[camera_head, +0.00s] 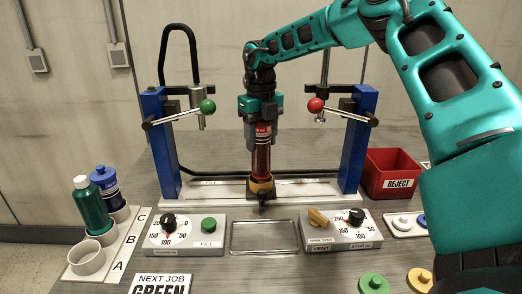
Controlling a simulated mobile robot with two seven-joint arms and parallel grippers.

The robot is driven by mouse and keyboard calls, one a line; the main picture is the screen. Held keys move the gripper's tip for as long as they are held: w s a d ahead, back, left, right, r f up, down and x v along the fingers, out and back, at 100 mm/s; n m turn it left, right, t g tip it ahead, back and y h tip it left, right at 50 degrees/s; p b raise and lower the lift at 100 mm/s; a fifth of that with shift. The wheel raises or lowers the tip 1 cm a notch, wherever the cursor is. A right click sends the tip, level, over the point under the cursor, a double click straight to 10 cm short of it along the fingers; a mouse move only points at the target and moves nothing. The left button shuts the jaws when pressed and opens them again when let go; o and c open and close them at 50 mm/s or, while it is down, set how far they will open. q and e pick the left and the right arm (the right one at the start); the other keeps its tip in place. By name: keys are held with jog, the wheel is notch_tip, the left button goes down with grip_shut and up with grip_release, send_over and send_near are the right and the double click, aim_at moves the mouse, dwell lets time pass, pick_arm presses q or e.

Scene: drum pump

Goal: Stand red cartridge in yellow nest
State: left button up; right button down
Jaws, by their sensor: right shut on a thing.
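The red cartridge (262,158) stands upright at the middle of the pump frame, with a pale label near its top. My right gripper (262,124) comes down from above and is shut on the cartridge's upper part. The yellow nest (261,187) is directly below, on the white base plate (220,190). The cartridge's lower end meets the nest in the picture; whether it is fully seated I cannot tell. My left gripper is not in view.
Blue posts (161,142) with a green-knobbed lever (207,106) and a red-knobbed lever (315,105) flank the cartridge. Two control boxes and an empty metal tray (264,223) lie in front. Green (90,206) and blue (105,184) bottles stand left; a red REJECT bin (377,184) is right.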

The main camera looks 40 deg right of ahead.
aim_at(261, 149)
jog(key=shift+f, duration=1.75)
jog(key=shift+f+b, duration=0.2)
jog(key=shift+b, duration=0.1)
jog(key=shift+c, duration=2.3)
grip_release()
jog(key=shift+r, duration=0.2)
notch_tip(261, 149, up, 12)
jog(key=shift+p, duration=0.55)
